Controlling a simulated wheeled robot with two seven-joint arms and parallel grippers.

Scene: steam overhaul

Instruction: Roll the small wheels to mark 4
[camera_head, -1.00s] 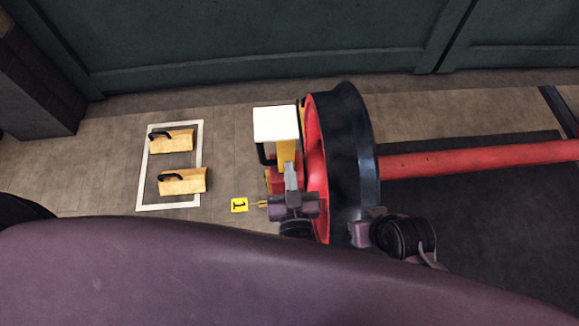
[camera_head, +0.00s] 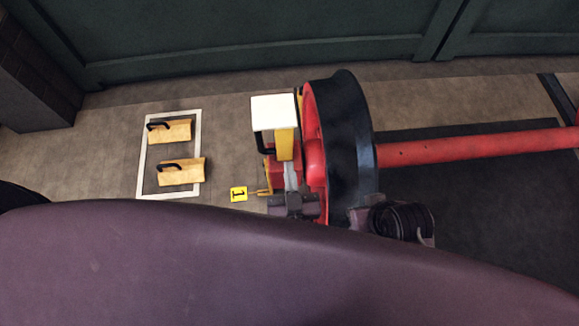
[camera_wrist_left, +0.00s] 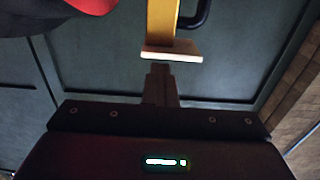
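The wheel set shows in the head view as a large wheel (camera_head: 342,130) with a red face and black rim, on a red axle (camera_head: 470,148) running right. Its lower part is hidden behind my purple arm. Yellow mark 1 (camera_head: 238,194) lies on the floor left of the wheel; mark 4 is not visible. My left gripper (camera_head: 291,177) is beside the wheel's left face, just below a yellow post with a white top (camera_head: 274,112). Its fingers (camera_wrist_left: 161,80) look closed together with nothing between them, close to the post's pale-edged plate (camera_wrist_left: 172,52). My right gripper cannot be made out.
Two yellow wedge chocks with black handles, one farther (camera_head: 172,131) and one nearer (camera_head: 183,174), lie inside a white floor frame (camera_head: 198,135) at left. A dark green wall (camera_head: 250,40) closes off the back.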

